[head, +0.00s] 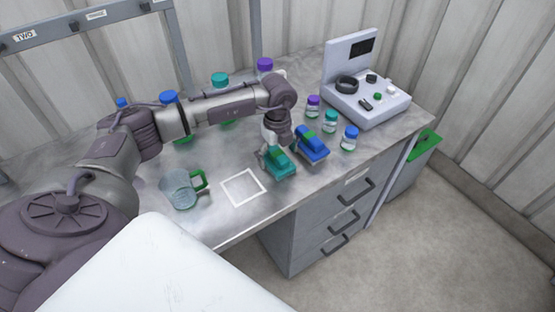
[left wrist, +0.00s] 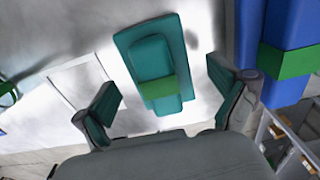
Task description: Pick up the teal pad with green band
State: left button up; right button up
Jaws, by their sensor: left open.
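The teal pad with green band (head: 281,165) lies on the metal table, just left of a blue pad with green band (head: 312,146). In the left wrist view the teal pad (left wrist: 152,60) lies ahead of my fingers, with its green band near its lower end. My left gripper (head: 273,152) is above the teal pad in the head view. In the left wrist view my left gripper (left wrist: 165,103) is open, its two fingers apart on either side of the pad's lower end, with nothing held. My right gripper is not in view.
The blue pad stands close on the right. A glass mug with green handle (head: 178,190) and a white square outline (head: 242,188) are to the left. Small capped bottles (head: 330,121) and a grey device (head: 366,100) stand behind right. The drawers (head: 330,220) sit below the table edge.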

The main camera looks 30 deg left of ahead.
aim_at(278, 156)
pick_arm(q)
jog(key=shift+s+r, duration=0.1)
jog(key=shift+s, duration=0.05)
jog(key=c, duration=1.5)
jog(key=shift+d, duration=0.1)
grip_shut()
jog(key=shift+f, duration=0.2)
jog(key=shift+s, duration=0.1)
jog(key=shift+r, duration=0.45)
jog(key=r+b, duration=0.1)
jog(key=r, duration=0.2)
jog(key=shift+d+r+b, duration=0.2)
jog(key=shift+r+b, duration=0.1)
jog(key=shift+b, duration=0.05)
jog(key=s+d+r+b, duration=0.2)
jog(key=s+d+r, duration=0.5)
jog(key=shift+s+d, duration=0.35)
jog(key=shift+d, duration=0.05)
